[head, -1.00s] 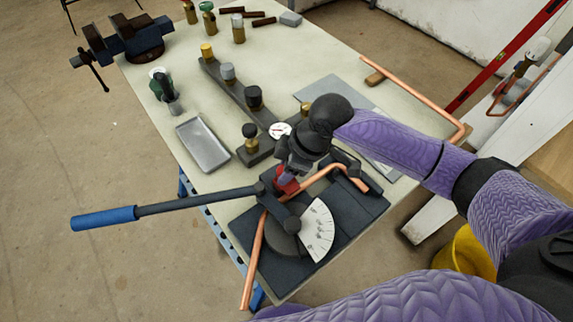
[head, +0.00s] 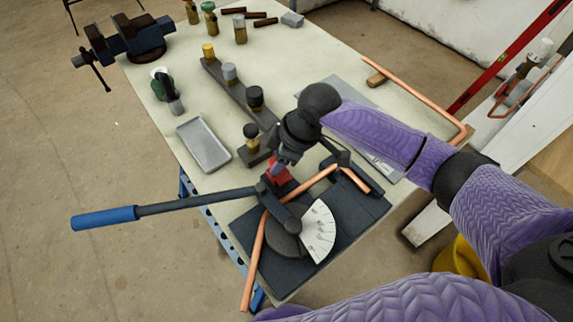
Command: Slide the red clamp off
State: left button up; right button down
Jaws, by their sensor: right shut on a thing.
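The small red clamp (head: 279,176) sits at the pipe bender (head: 345,216), beside the handle's pivot and just behind the bent copper pipe (head: 304,186). My right gripper (head: 277,167) reaches down from above and is shut on the red clamp, hiding its upper part. I cannot tell whether the clamp still touches the bender or the pipe. The bender's long handle with a blue grip (head: 103,218) points left. A white angle scale (head: 318,232) lies on the bender's front. My left gripper is out of view.
A grey tray (head: 204,144) and a dark rail with fittings (head: 230,88) lie left of my gripper. A vise (head: 125,42) is at the table's far left corner. A long copper pipe (head: 415,95) lies along the right edge. The far middle of the table (head: 300,55) is clear.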

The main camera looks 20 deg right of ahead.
jog(key=shift+w+r, duration=0.1)
jog(key=shift+w, duration=0.1)
jog(key=c, duration=0.7)
grip_release()
jog(key=o, duration=0.4)
jog(key=shift+w+a, duration=0.1)
jog(key=shift+w, duration=0.05)
jog(key=p+v, duration=0.3)
jog(key=v, duration=0.7)
